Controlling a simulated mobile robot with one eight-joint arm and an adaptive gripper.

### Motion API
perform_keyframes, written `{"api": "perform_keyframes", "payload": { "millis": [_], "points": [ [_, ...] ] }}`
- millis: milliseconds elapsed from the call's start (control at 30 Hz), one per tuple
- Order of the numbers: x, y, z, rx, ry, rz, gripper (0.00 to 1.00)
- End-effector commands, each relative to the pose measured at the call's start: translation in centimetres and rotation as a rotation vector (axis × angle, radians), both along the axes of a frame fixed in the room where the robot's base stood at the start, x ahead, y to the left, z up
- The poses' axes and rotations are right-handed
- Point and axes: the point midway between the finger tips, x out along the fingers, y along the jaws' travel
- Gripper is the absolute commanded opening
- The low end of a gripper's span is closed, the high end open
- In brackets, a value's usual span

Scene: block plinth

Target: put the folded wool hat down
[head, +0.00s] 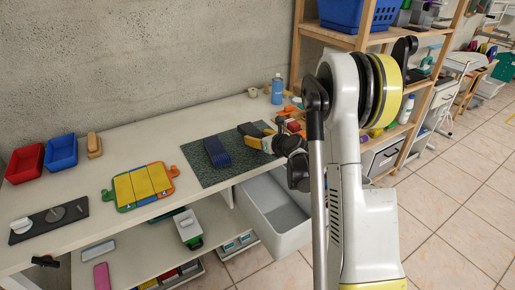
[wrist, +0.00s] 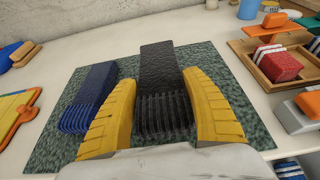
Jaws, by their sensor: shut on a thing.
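My gripper (head: 257,137) is shut on a black folded wool hat (wrist: 168,75), with one yellow finger on each side of it in the wrist view. The hat's ribbed edge faces my wrist and its smooth part points away. It is over the dark green speckled mat (head: 203,178); whether it touches the mat cannot be told. A similar blue folded hat (head: 217,152) lies on the mat just left of my gripper, and it also shows in the wrist view (wrist: 89,98).
A wooden tray (wrist: 258,68) with red and white things stands right of the mat. An orange and grey thing (wrist: 298,115) lies near it. A yellow panelled board (head: 144,186) lies left. A blue bottle (head: 277,89) stands behind. Mat room shows around both hats.

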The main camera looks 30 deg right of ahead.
Motion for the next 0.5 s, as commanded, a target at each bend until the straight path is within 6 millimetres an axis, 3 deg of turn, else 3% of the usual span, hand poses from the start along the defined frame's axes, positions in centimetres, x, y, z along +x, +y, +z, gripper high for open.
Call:
{"api": "perform_keyframes", "payload": {
  "millis": [233, 500],
  "points": [
    [0.0, 0.0, -3.8, 0.0, 0.0, 0.0, 0.24],
    [-0.1, 0.0, -3.8, 0.0, 0.0, 0.0, 0.24]
  ]
}}
